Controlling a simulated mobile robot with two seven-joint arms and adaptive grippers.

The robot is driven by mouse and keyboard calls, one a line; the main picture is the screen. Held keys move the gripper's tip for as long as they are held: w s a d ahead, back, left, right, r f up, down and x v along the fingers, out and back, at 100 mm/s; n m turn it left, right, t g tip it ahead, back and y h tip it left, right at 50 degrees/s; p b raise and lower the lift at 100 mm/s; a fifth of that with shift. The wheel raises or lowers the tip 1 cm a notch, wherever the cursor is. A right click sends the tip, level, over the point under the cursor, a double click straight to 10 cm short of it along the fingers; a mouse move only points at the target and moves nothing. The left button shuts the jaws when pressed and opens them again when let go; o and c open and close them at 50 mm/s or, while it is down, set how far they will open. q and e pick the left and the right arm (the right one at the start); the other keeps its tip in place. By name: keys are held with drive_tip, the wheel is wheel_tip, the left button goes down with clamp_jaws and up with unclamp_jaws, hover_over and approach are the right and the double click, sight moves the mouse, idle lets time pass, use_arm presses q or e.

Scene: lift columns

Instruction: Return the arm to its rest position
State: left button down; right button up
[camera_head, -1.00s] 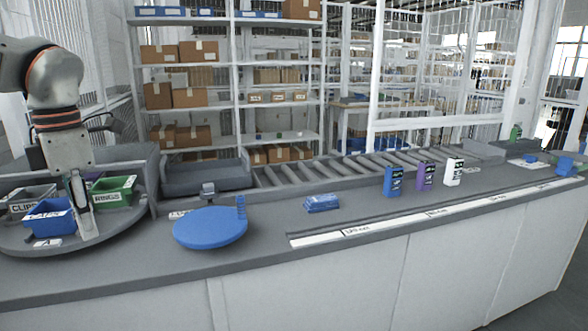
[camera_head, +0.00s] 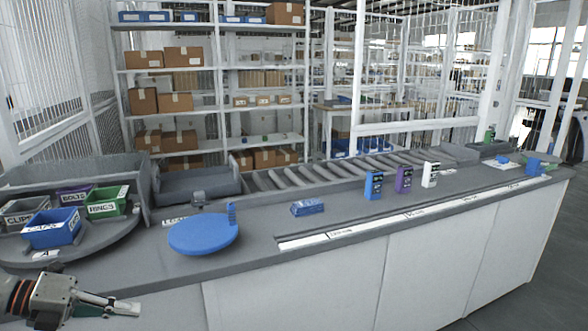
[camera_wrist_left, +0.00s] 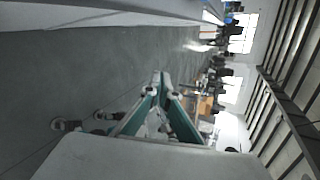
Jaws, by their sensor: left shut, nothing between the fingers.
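My left gripper (camera_head: 124,307) is at the bottom left of the head view, in front of the counter's near edge and pointing right. Its fingers are together with nothing between them. In the left wrist view the shut fingers (camera_wrist_left: 162,82) point away over grey floor, close to the white counter side (camera_wrist_left: 95,12) along the top. My right gripper is not in view.
The grey counter (camera_head: 270,255) holds a turntable with blue (camera_head: 52,229), green (camera_head: 107,203), purple and grey bins at left. A blue disc (camera_head: 203,234), a blue packet (camera_head: 307,208) and blue (camera_head: 373,185), purple (camera_head: 403,180) and white (camera_head: 430,175) boxes stand to the right. Shelves (camera_head: 215,100) stand behind.

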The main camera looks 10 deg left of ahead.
use_arm(q)
drive_tip(key=s+d+f+n+t+y+p, duration=0.2)
drive_tip(key=s+d+f+n+t, duration=0.15)
drive_tip(key=f+n, duration=0.45)
drive_tip(key=s+d+f+n+t+y+p, duration=0.1)
drive_tip(key=s+d+f+n+t+y, duration=0.2)
drive_tip(key=f+n, duration=0.45)
drive_tip(key=s+d+f+n+g+y+p, duration=0.2)
drive_tip(key=s+d+f+n+y, duration=0.1)
drive_tip(key=s+d+f+n, duration=0.7)
drive_tip(key=s+d+n, duration=0.1)
drive_tip(key=d+n, duration=0.2)
drive_tip(key=d, duration=0.1)
drive_tip(key=shift+s+f+g, duration=0.2)
drive_tip(key=shift+f+g, duration=0.1)
drive_tip(key=shift+g, duration=0.05)
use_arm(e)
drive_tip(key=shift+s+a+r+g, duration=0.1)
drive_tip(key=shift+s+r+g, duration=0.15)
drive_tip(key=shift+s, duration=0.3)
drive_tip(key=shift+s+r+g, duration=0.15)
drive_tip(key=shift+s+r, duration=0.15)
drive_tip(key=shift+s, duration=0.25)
use_arm(q)
drive_tip(key=shift+d, duration=0.1)
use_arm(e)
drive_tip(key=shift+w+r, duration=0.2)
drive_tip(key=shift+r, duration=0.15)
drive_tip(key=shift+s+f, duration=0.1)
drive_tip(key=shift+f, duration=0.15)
